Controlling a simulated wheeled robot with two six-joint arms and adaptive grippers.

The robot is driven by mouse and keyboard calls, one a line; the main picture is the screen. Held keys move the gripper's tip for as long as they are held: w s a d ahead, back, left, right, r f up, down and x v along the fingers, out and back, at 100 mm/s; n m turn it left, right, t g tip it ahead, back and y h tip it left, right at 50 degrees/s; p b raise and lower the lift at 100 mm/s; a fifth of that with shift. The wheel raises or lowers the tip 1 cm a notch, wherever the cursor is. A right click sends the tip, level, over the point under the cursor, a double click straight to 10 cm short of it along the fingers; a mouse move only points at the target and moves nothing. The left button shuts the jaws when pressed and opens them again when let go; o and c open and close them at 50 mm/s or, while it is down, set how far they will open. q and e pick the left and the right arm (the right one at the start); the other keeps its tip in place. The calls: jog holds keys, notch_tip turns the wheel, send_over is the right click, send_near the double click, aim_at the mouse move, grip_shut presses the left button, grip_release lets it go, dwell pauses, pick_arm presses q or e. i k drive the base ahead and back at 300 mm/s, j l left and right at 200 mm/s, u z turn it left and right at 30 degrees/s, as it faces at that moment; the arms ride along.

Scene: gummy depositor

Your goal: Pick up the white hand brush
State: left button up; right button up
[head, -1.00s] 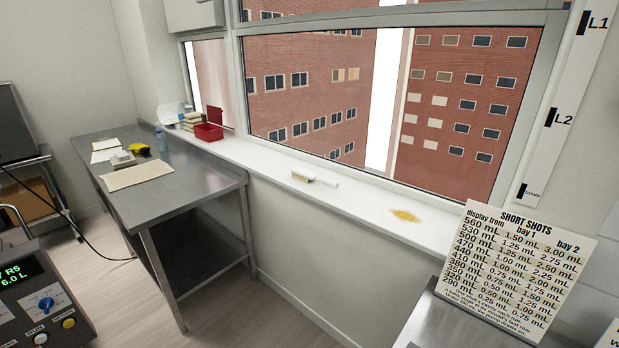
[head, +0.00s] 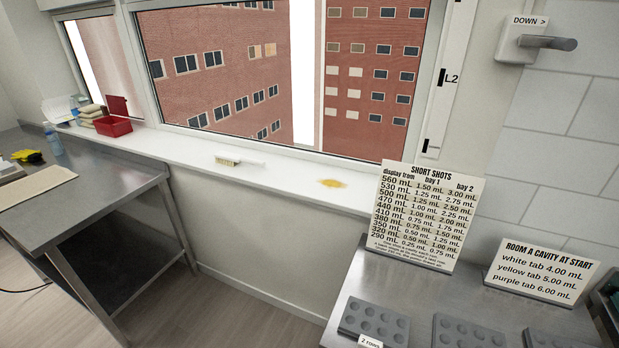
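The white hand brush (head: 238,162) lies on the white windowsill (head: 190,150), below the large window. Its bristle end points left and its white handle points right. A yellow-brown powdery patch (head: 332,183) is on the sill to the right of the brush, apart from it. Neither of my grippers shows in the head view.
A steel table (head: 90,205) stands at left, with a yellow object (head: 27,156) and a blue bottle (head: 53,140). A red box (head: 113,126) sits on the sill's left. At right, a steel counter (head: 400,285) holds two signs and grey molds. Floor between them is clear.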

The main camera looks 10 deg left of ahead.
aim_at(227, 159)
jog(key=i+j+z, duration=0.1)
jog(key=j, duration=0.3)
jog(key=i+j+z, duration=0.1)
jog(key=j, duration=0.35)
jog(key=i+j+z, duration=0.1)
jog(key=i+j, duration=0.15)
jog(key=j, duration=0.2)
jog(key=i+j+z, duration=0.1)
jog(key=j, duration=0.35)
jog(key=i+j+z, duration=0.15)
jog(key=j, duration=0.3)
jog(key=j+z, duration=0.1)
jog(key=j, duration=0.35)
